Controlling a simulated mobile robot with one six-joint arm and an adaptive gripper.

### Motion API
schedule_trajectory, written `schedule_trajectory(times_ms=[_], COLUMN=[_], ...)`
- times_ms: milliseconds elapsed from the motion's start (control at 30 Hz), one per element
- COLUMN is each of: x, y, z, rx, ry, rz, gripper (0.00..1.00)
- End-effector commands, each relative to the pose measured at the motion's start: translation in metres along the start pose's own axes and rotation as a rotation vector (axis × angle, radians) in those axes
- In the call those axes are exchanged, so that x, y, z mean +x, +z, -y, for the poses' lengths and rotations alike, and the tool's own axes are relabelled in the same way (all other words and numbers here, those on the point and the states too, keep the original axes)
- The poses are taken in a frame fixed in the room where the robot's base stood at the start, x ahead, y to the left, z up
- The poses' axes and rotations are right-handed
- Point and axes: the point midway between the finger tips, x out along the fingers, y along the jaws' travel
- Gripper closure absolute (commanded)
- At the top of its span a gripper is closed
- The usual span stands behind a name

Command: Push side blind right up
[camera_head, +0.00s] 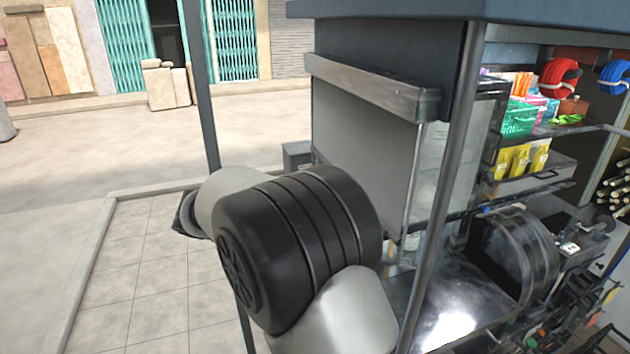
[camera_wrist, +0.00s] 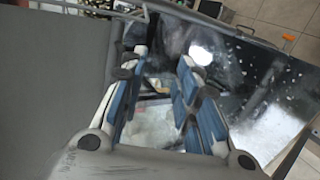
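The side blind (camera_head: 360,145) is a grey panel hanging below a metal housing (camera_head: 375,87) on the side of the stall. It is lowered over the upper part of the opening, and my arm covers its lower left part in the head view. In the wrist view a grey flat surface, apparently the blind (camera_wrist: 50,80), fills the left side. My gripper (camera_wrist: 160,75) shows in the wrist view with its blue-padded fingers spread apart and nothing between them. It is beside the grey surface; contact cannot be told. In the head view my gripper is hidden behind my arm.
A metal post (camera_head: 445,190) stands at the stall's corner. A shiny metal counter (camera_head: 465,295) with a dark round machine (camera_head: 515,255) lies to the right. Shelves hold a green basket (camera_head: 519,117) and yellow packets (camera_head: 520,158). Tiled floor (camera_head: 150,270) is free at left.

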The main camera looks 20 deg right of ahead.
Motion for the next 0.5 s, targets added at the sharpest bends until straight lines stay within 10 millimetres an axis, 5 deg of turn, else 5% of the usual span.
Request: schedule_trajectory(times_ms=[233,500], x=[-0.044,-0.044], y=[-0.051,-0.062], z=[-0.010,-0.009], rx=[0.041,0.062], ry=[0.265,0.334], rz=[-0.047,-0.067], gripper=[0.71,0.71])
